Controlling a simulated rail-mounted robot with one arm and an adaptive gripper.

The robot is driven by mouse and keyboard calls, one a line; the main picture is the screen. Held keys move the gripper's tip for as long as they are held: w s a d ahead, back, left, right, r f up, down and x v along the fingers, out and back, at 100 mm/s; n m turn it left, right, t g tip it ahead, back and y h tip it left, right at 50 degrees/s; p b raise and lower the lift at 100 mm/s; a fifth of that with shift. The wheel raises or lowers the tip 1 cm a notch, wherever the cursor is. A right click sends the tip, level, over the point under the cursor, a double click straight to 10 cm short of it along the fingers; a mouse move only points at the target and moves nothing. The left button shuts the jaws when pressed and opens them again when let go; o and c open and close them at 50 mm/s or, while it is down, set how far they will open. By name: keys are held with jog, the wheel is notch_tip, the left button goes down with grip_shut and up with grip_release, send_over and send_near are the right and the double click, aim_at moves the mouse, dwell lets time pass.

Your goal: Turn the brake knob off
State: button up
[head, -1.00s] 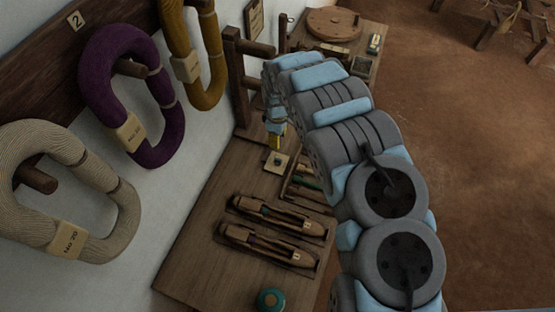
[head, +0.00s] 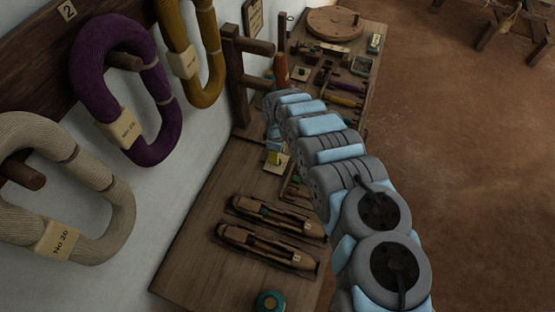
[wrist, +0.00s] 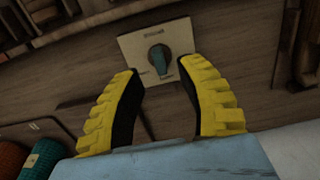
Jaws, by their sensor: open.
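The brake knob (wrist: 158,58) is a teal pointer knob on a square cream plate (wrist: 133,47) with small lettering that I cannot read. In the wrist view its narrow end points down towards my gripper. My gripper (wrist: 159,72) has yellow ridged fingers with black pads, spread apart with nothing between them. The fingertips frame the plate's lower part, left and right of the knob, and I see no contact. In the head view the plate (head: 281,168) lies on the wooden bench, and the yellow fingers (head: 274,157) are just above it; the knob is hidden there.
Two wooden shuttles (head: 268,246) lie on the bench (head: 195,250) in front of the plate. Wooden posts (head: 237,85) stand against the wall behind. Yarn hanks (head: 150,100) hang on the left wall. Small tools and a round wooden disc (head: 335,22) fill the bench's far end.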

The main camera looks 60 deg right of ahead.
jog(key=shift+f+b, duration=0.55)
jog(key=shift+f, duration=1.3)
jog(key=shift+c, duration=0.2)
grip_shut()
